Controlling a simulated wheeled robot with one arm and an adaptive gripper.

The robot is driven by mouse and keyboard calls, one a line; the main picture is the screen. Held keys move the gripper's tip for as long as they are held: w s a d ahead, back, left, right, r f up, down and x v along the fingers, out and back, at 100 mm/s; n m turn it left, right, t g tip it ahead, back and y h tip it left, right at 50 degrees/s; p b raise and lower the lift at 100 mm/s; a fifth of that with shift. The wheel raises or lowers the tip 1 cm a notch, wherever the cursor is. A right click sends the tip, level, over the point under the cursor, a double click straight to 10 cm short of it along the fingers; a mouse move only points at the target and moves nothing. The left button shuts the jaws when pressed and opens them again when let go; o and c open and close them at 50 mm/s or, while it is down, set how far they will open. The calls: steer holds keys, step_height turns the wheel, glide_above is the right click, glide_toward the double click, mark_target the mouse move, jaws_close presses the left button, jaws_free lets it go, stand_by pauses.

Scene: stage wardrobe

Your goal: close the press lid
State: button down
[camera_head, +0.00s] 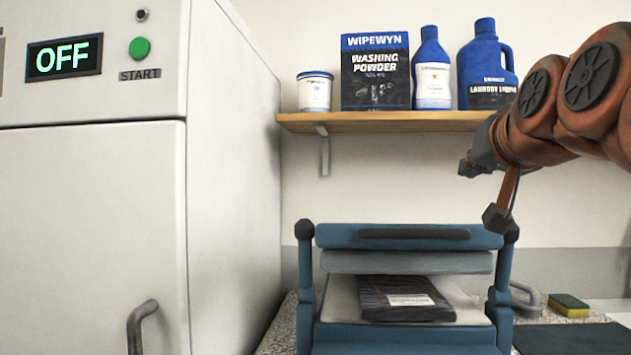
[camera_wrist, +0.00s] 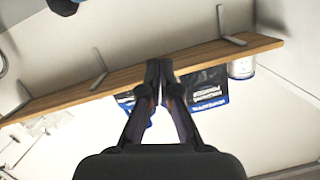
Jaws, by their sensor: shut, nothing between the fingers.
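The blue press (camera_head: 405,335) stands on the counter in the head view. Its lid (camera_head: 340,236), with a dark handle bar (camera_head: 413,233) on the front and a grey pad (camera_head: 405,262) underneath, is raised, with a gap above the pale bed (camera_head: 342,300). A dark flat packet or folded item (camera_head: 405,298) with a white label lies on the bed. My gripper (camera_head: 466,168) is above and behind the lid's right part, near the shelf, and apart from the lid. In the wrist view my gripper (camera_wrist: 159,64) has its fingertips together, empty. The press is not clearly seen there.
A wooden shelf (camera_head: 400,122) above holds a white tub (camera_head: 315,92), a washing powder box (camera_head: 375,72) and two blue-capped bottles (camera_head: 433,85). A large white machine (camera_head: 90,220) reading OFF stands at left. A sponge (camera_head: 568,305) lies right of the press.

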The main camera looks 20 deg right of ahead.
step_height(320, 180, up, 6)
steer(key=shift+r, duration=0.25)
stand_by(0.5)
steer(key=shift+w+r, duration=0.1)
steer(key=w+a+f+n+g+y+p, duration=0.1)
steer(key=w+a+f+p, duration=0.1)
steer(key=f, duration=0.3)
steer(key=w+a+f+n+g+y+p, duration=0.1)
steer(key=w+a+f+g+y+p, duration=0.1)
steer(key=a+f+p, duration=0.2)
steer(key=w+a+f+n+g+y+p, duration=0.1)
steer(key=w+a+f+g+y+p, duration=0.1)
steer(key=a+f+p, duration=0.2)
steer(key=shift+a+f+p, duration=0.2)
steer(key=shift+f+p, duration=0.4)
steer(key=shift+f, duration=0.25)
steer(key=s+a+f+n+g+y+p, duration=0.1)
steer(key=s+a+f+n+g+p, duration=0.15)
steer(key=s+a+f+p, duration=0.35)
steer(key=s+a+f+n+g+y+p, duration=0.1)
steer(key=s+a+f+g+p, duration=0.35)
steer(key=f, duration=0.35)
steer(key=s+a+f+n+g+p, duration=0.1)
steer(key=s+f+g+p, duration=0.3)
steer(key=s, duration=0.9)
step_height(320, 180, down, 2)
steer(key=shift+s+a+h+p, duration=0.25)
steer(key=shift+a+h+p, duration=0.05)
steer(key=shift+a+p, duration=0.1)
